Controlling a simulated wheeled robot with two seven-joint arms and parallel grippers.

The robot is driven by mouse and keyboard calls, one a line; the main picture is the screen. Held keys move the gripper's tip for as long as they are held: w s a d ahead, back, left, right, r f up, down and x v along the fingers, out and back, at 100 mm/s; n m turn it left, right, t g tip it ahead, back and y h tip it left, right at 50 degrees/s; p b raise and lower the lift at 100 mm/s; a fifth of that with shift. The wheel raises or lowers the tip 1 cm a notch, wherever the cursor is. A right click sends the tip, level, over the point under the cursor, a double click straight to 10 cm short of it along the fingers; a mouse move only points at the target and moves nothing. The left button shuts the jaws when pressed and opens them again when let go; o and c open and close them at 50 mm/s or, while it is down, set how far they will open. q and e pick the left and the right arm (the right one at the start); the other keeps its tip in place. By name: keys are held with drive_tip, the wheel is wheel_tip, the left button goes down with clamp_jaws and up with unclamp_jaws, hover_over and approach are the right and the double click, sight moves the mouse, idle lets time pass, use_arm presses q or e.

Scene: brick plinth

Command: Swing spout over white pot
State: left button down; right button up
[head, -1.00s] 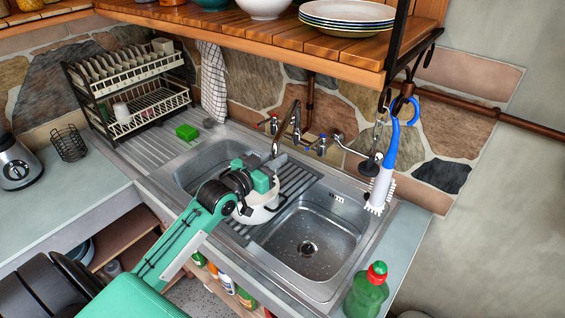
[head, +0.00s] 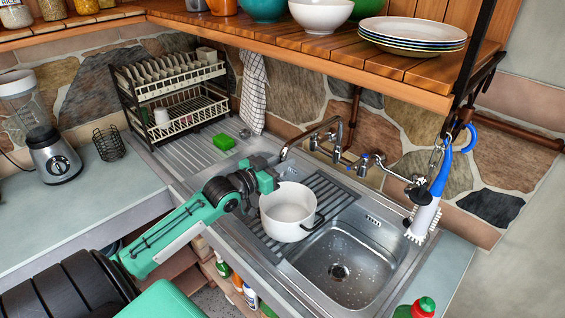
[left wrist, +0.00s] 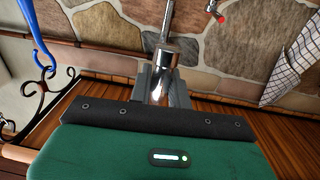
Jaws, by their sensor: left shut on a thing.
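The tap's metal spout (head: 315,132) reaches from the wall tap to the left, with its end behind and to the left of the white pot (head: 288,222). The pot stands upright on the ribbed drainer between the two basins, open side up, with a dark handle at its right. My left gripper (head: 275,170) is at the spout's end, beside the pot's back left rim. In the left wrist view, my left gripper (left wrist: 158,86) is shut on the shiny spout end (left wrist: 162,62). My right gripper is not in view.
The right basin (head: 345,268) is empty. A dish rack (head: 170,92) and a green sponge (head: 223,141) are at the back left. A shelf (head: 340,65) with bowls and plates overhangs the sink. A brush (head: 425,215) hangs at the right.

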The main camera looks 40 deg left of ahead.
use_arm(q)
drive_tip(key=c, duration=1.4)
unclamp_jaws()
drive_tip(key=shift+o, duration=0.2)
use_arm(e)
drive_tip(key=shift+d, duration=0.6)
